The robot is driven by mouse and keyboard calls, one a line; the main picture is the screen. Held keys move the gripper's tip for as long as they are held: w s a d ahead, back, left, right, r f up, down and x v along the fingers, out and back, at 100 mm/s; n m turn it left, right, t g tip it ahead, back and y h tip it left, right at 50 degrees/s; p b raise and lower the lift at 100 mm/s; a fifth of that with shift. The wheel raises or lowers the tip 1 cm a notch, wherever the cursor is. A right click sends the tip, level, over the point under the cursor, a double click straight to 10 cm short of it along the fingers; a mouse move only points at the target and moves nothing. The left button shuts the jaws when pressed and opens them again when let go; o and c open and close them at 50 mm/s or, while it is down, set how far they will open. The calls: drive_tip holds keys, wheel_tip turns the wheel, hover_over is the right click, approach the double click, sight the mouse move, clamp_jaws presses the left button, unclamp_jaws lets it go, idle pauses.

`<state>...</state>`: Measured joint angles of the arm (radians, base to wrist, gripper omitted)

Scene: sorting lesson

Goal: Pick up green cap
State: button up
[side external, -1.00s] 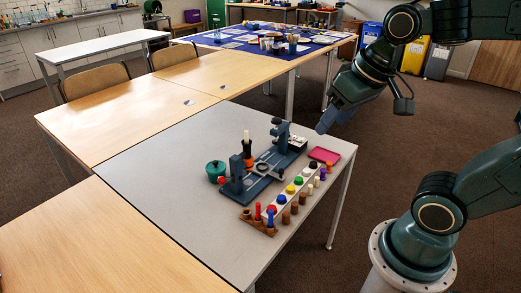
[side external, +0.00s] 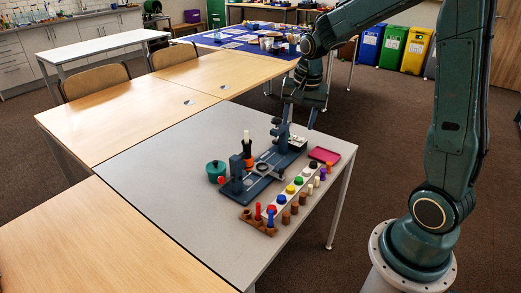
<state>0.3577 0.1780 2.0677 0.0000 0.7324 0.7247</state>
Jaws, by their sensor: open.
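The green cap (side external: 306,172) is small and sits in a row of coloured caps on a pale strip (side external: 279,214) on the grey table. My gripper (side external: 300,121) points down above the far part of the grey table, beyond the row and apart from the green cap. Its two fingers are spread, and I see nothing held between them.
A blue-grey fixture (side external: 262,178) with uprights stands left of the row. A pink tray (side external: 324,155) lies near the table's right edge. Wooden holders (side external: 257,222) with pegs stand in front. A dark green pot (side external: 215,170) is at left. The table's left part (side external: 165,180) is clear.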

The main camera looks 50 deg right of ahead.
drive_tip(key=w+d+f+m+g, duration=0.1)
drive_tip(key=d+f+m, duration=0.2)
drive_tip(key=d+f, duration=0.3)
drive_tip(key=w+d+f+m+g, duration=0.1)
drive_tip(key=w+d+f+m, duration=0.2)
drive_tip(key=f, duration=0.5)
hover_over(299, 179)
drive_tip(key=shift+y, duration=0.3)
drive_tip(key=shift+w+d+f, duration=0.1)
drive_tip(key=shift+f, duration=4.25)
drive_tip(key=shift+f, duration=2.6)
drive_tip(key=c, duration=1.1)
